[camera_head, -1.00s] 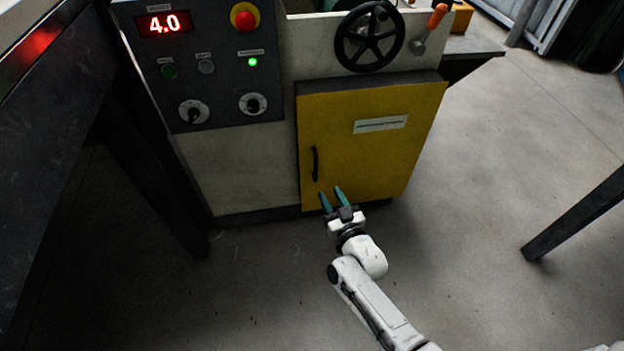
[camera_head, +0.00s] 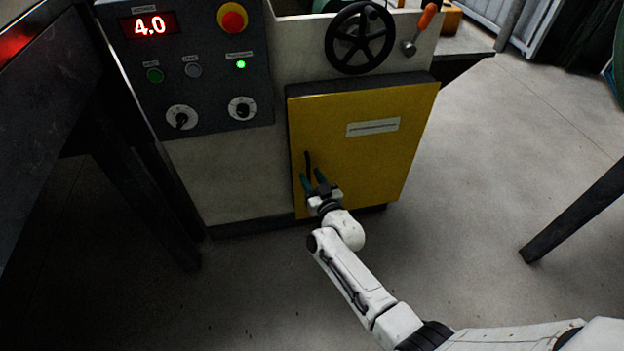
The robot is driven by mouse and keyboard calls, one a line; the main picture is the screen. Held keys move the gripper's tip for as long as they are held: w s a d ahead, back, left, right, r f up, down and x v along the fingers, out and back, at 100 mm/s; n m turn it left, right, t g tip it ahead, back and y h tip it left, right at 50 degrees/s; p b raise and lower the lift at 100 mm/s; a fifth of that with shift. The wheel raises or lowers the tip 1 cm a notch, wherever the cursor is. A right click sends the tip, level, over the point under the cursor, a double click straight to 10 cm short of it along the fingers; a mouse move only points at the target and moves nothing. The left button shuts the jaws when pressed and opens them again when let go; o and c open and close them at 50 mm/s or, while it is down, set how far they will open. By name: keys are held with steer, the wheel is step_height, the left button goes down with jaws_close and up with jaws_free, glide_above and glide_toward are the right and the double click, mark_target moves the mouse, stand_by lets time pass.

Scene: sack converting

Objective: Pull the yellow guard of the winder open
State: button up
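The yellow guard (camera_head: 365,155) is a flat door on the front of the winder (camera_head: 225,170), and it looks closed. A black vertical handle (camera_head: 307,162) sits near its left edge; its lower part is hidden by my gripper. I cannot tell whether the fingers touch the handle.
A control panel (camera_head: 200,95) with knobs and a red button (camera_head: 232,17) is at upper left. A black handwheel (camera_head: 359,38) and an orange-tipped lever (camera_head: 424,20) are above the guard. Dark table legs stand at left and right (camera_head: 575,212). Floor (camera_head: 480,190) right of the guard is clear.

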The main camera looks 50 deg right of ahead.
jaws_close()
stand_by(0.5)
